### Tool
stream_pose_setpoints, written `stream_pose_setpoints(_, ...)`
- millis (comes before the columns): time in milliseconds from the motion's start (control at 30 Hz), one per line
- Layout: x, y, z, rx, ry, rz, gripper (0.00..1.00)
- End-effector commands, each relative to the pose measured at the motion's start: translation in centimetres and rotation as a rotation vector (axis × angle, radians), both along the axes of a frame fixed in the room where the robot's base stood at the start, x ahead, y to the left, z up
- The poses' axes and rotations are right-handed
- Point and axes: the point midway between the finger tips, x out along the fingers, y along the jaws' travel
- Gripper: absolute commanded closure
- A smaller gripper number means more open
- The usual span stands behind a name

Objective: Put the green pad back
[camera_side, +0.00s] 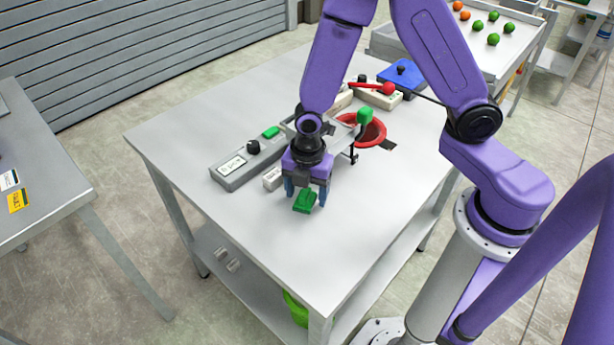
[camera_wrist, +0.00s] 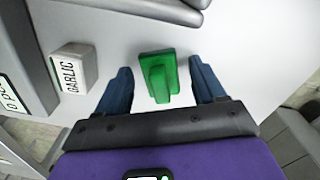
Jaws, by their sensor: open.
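The green pad (camera_side: 305,201) lies on the white table top (camera_side: 255,250), below and just in front of my gripper (camera_side: 306,192). In the wrist view the green pad (camera_wrist: 158,77) shows a flat base with a raised grip and sits between the two blue fingers of my gripper (camera_wrist: 161,88). The fingers are open, with a gap on each side of the pad. The side view does not show clearly how far above the table the fingertips are.
A small block labelled GARLIC (camera_wrist: 74,68) stands left of the pad. A grey control box (camera_side: 248,163) lies further left. The table's front is clear.

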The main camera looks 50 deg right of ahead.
Motion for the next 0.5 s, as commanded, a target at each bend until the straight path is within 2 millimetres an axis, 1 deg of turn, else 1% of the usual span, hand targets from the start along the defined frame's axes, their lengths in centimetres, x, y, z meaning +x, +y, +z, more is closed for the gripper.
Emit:
stream_pose_setpoints(167,0.1,0.1,1.8,0.003,-0.004,0.001,0.31)
stream_pose_setpoints(500,-0.1,0.1,7.1,0.004,-0.005,0.000,0.31)
